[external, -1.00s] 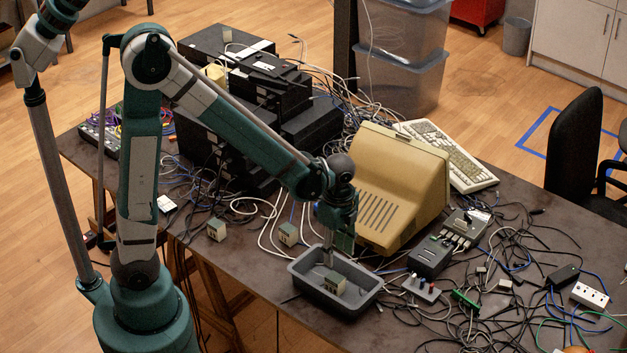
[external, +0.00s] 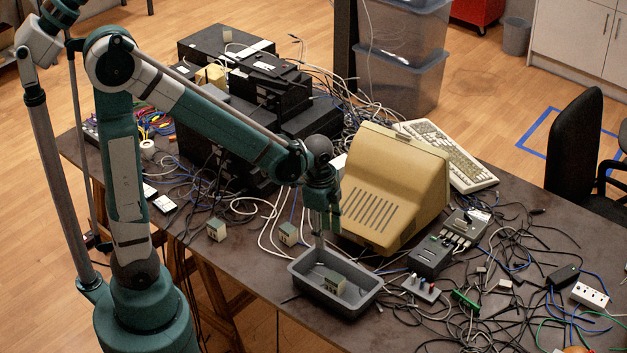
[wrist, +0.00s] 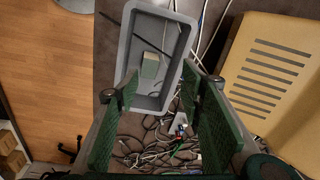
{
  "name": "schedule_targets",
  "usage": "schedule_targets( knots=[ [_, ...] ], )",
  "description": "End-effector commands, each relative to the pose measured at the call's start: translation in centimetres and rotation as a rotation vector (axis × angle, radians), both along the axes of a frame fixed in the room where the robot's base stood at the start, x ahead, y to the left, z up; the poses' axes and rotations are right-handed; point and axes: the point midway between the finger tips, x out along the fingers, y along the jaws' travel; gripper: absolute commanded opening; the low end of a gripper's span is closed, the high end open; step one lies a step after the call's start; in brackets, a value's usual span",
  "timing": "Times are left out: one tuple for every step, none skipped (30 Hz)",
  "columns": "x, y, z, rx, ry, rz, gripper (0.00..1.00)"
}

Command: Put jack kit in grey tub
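The grey tub (external: 368,305) stands near the table's front edge; it also shows in the wrist view (wrist: 123,48). Two similar boxes stand on the table left of the tub, one nearer the tub (external: 289,234) and one farther left (external: 216,229). My gripper (external: 319,238) is above the tub's back side. In the wrist view my gripper (wrist: 163,92) is open, with nothing between its fingers.
A beige monitor (external: 385,190) stands just right of my gripper. Black equipment stacks (external: 265,85) are behind it. Loose cables (external: 500,270) cover much of the table's right part. A grey switch box (external: 432,256) and a green connector (external: 465,300) lie right of the tub.

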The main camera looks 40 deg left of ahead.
Motion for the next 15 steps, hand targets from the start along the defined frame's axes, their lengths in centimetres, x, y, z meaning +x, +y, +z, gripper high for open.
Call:
schedule_targets(
  knots=[
    [-0.1, 0.9, 0.8, -0.008, -0.012, 0.037, 0.39],
    [-0.1, 1.4, 1.1, -0.013, -0.019, 0.059, 0.39],
    [-0.2, 1.9, 1.6, -0.019, -0.028, 0.087, 0.39],
    [-0.2, 2.4, 2.1, -0.025, -0.037, 0.11, 0.39],
    [-0.2, 2.8, 2.4, -0.03, -0.044, 0.131, 0.39],
    [-0.3, 3.4, 2.9, -0.036, -0.053, 0.161, 0.39],
    [-0.3, 3.8, 3.3, -0.042, -0.06, 0.181, 0.39],
    [-0.4, 4.2, 3.6, -0.048, -0.067, 0.203, 0.39],
    [-0.5, 4.9, 4.1, -0.054, -0.076, 0.231, 0.39],
    [-0.5, 5.3, 4.4, -0.06, -0.084, 0.253, 0.39],
    [-0.6, 5.7, 4.8, -0.066, -0.091, 0.274, 0.39],
    [-0.8, 6.3, 5.2, -0.074, -0.099, 0.303, 0.39],
    [-0.9, 6.7, 5.5, -0.08, -0.107, 0.325, 0.39],
    [-0.9, 7.1, 5.9, -0.086, -0.114, 0.347, 0.39],
    [-1.1, 7.7, 6.3, -0.093, -0.123, 0.375, 0.39]
  ],
)
